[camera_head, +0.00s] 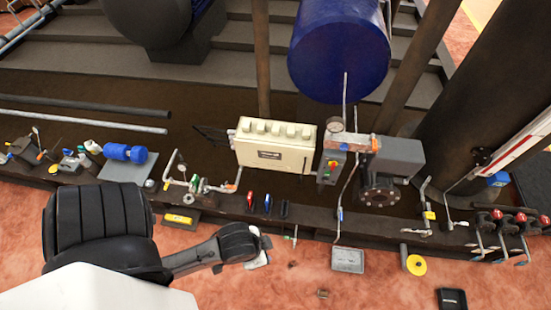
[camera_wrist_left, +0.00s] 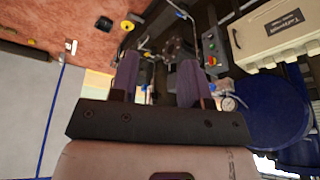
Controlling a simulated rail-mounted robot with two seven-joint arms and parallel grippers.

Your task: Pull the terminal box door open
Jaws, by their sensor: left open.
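The terminal box (camera_head: 286,143) is a cream box with several round fittings along its top edge, standing behind the workbench edge in the head view. Its labelled front door looks shut. The box also shows at the upper right of the left wrist view (camera_wrist_left: 268,38), cut off by the frame, with its dark label visible. My left gripper (camera_head: 258,250) is in front of and below the box, clear of it. In the left wrist view its two fingers (camera_wrist_left: 160,82) are apart with nothing held between them. My right gripper is not in view.
A grey control box with buttons (camera_head: 328,170) and a gauge and pump assembly (camera_head: 375,185) stand just right of the terminal box. Small tools and pipe fittings (camera_head: 190,183) line the bench at left. A blue drum (camera_head: 340,45) is behind. The reddish floor in front is mostly open.

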